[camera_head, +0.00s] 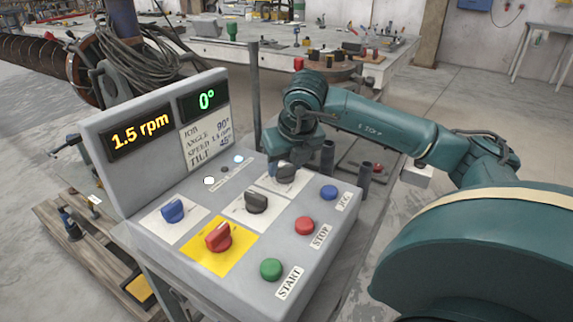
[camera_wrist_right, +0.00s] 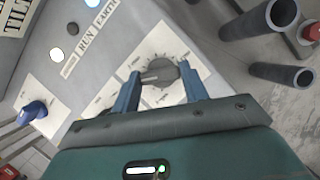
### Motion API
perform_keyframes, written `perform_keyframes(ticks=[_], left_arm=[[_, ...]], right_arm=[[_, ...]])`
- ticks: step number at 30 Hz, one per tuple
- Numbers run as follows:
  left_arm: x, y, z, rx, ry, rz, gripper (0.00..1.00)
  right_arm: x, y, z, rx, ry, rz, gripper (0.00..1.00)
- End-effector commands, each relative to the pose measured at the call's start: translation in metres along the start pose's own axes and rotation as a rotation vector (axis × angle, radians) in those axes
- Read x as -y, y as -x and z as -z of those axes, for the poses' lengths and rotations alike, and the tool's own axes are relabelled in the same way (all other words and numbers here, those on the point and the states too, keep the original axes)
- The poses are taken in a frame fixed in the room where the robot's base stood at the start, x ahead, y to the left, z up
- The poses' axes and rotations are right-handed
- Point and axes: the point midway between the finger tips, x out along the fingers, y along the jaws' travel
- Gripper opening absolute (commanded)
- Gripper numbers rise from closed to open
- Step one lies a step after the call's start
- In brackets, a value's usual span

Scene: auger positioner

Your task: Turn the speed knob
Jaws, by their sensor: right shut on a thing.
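The grey control box (camera_head: 283,241) carries several knobs. My right gripper (camera_head: 288,160) is at the dark grey knob (camera_head: 285,173) on a white dial plate at the box's back right. In the right wrist view, the two blue-grey fingers of the right gripper (camera_wrist_right: 160,88) stand on either side of this knob (camera_wrist_right: 158,74), shut on it. I cannot read the dial's label for certain. The left display (camera_head: 139,132) reads 1.5 rpm, the right display (camera_head: 206,100) 0°. My left gripper is not in view.
Other knobs are blue (camera_head: 173,211), black (camera_head: 256,202) and red on yellow (camera_head: 218,237). Green (camera_head: 271,269), red (camera_head: 304,226) and blue (camera_head: 328,193) buttons line the right side. Upright dark tubes (camera_head: 365,178) stand right of the box, close to my right arm.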

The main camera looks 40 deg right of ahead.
Motion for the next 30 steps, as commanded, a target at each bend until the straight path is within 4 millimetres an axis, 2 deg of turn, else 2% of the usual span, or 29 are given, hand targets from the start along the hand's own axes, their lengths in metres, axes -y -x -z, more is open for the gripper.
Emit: perform_keyframes(ticks=[19,20,27,30], left_arm=[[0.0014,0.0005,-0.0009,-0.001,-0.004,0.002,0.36],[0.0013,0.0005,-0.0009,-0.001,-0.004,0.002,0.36],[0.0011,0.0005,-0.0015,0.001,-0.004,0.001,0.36],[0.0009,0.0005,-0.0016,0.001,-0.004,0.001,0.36]], right_arm=[[-0.0001,0.0005,-0.0004,0.0,-0.046,0.019,0.21],[-0.0001,0.0005,-0.0004,0.0,-0.046,0.019,0.46],[-0.0002,0.0003,-0.0002,0.0,-0.045,0.019,0.66],[-0.0002,0.0002,-0.0001,0.0,-0.045,0.019,0.66]])
